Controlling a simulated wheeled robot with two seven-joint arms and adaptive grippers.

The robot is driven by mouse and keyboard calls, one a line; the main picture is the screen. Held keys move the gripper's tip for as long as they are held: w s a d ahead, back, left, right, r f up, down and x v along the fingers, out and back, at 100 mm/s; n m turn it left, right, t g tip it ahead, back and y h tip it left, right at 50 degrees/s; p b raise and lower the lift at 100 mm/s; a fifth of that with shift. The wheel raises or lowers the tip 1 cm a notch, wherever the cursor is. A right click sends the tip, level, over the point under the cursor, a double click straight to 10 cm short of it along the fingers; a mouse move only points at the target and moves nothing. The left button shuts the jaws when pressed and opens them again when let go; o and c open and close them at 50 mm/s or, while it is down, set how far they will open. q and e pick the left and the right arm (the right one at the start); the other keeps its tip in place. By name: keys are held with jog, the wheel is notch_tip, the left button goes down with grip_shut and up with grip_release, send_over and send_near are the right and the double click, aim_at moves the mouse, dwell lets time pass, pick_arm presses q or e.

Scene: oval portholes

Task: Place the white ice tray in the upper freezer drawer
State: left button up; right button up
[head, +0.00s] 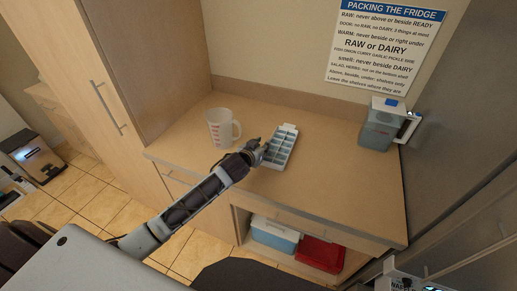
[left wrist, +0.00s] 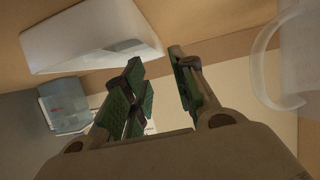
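The white ice tray (head: 285,133), with pale blue compartments, lies on the wooden counter. My left gripper (head: 262,150) is low over the counter at the tray's near left side; whether it touches the tray I cannot tell. In the left wrist view the fingers (left wrist: 156,58) are spread with nothing between them, and the tray (left wrist: 90,35) shows just beyond the fingertips, to the left. The grey steel fridge front (head: 470,110) stands at the right; no upper freezer drawer can be made out.
A clear measuring cup (head: 221,130) stands left of the tray; its handle (left wrist: 270,75) is close in the left wrist view. A blue-grey pitcher (head: 380,128) stands at the right. A blue bin (head: 274,236) and red box (head: 320,252) are below. The counter's right-middle is clear.

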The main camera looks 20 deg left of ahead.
pick_arm(q)
jog(key=shift+v, duration=1.5)
